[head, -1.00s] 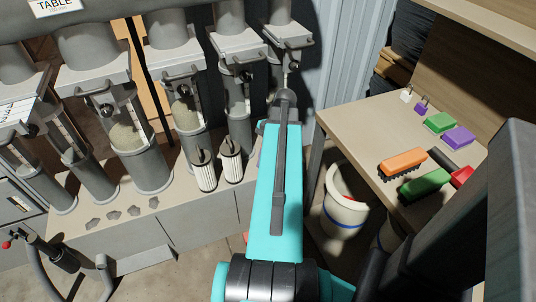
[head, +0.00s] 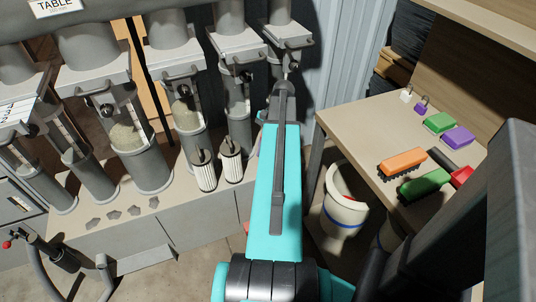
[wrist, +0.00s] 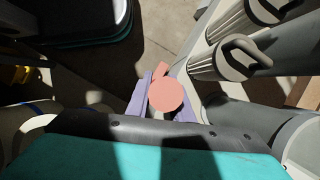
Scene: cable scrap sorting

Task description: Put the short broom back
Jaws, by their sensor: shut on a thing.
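My gripper shows in the wrist view (wrist: 162,105) with its two lavender fingers shut on the short broom (wrist: 166,95). I see the broom almost end-on, as a round salmon-pink end with a small reddish part behind it. Its bristles cannot be made out. In the head view my teal arm hides the gripper. A small reddish piece (head: 194,254) shows low by the floor left of the arm; it may be part of the broom, but I cannot tell.
Grey cylinders and two pleated filters (head: 231,162) stand on a grey cabinet at left. A wooden table (head: 350,125) at right holds an orange brush (head: 402,160), a green brush (head: 424,184) and other small items. A white bucket (head: 345,205) stands beneath it.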

